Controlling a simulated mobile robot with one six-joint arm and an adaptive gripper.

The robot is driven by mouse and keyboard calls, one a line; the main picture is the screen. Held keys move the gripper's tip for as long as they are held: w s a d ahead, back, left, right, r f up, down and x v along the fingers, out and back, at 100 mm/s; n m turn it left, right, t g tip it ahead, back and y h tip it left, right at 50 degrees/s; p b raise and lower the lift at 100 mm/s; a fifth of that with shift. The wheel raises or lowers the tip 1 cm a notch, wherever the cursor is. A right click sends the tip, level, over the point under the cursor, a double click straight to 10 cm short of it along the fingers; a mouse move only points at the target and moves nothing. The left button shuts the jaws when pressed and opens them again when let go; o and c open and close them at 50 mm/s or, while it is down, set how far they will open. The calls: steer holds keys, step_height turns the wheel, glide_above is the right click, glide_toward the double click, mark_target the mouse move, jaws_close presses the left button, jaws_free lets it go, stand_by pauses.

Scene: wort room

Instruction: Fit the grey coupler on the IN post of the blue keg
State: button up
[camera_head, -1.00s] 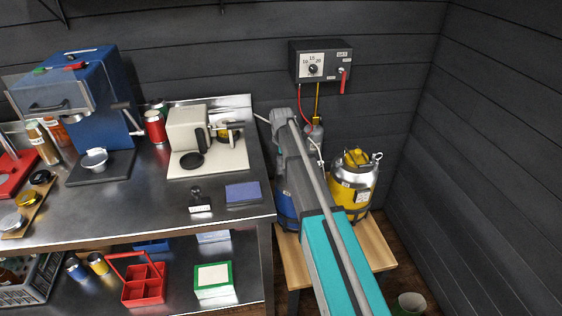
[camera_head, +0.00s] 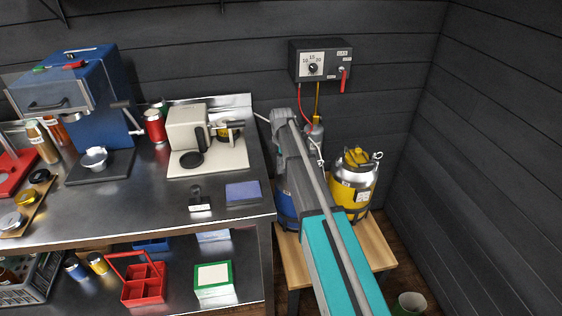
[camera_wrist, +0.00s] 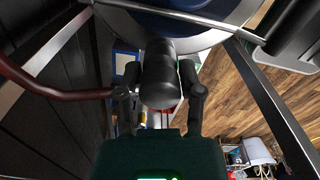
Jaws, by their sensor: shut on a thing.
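The grey coupler (camera_wrist: 160,85) is a dark cylinder in the middle of the wrist view. My gripper (camera_wrist: 159,72) is shut on it, with one finger on each side. The blue keg (camera_head: 287,207) stands on the wooden stand in the head view, mostly hidden behind my arm. In the wrist view, the keg's blue and silver end (camera_wrist: 190,22) is at the top, close to the coupler. The IN post is hidden, so I cannot tell whether the coupler touches it. My gripper is hidden in the head view.
A yellow keg (camera_head: 351,190) stands right beside the blue one on the wooden stand (camera_head: 375,245). The gas box (camera_head: 320,68) hangs on the wall behind, with a red hose (camera_head: 301,105). A steel bench (camera_head: 120,215) is on the left.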

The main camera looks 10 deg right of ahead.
steer(key=o, duration=1.2)
steer(key=shift+o, duration=0.9)
steer(key=shift+r, duration=0.1)
steer(key=shift+r+p, duration=3.4)
steer(key=shift+p, duration=0.15)
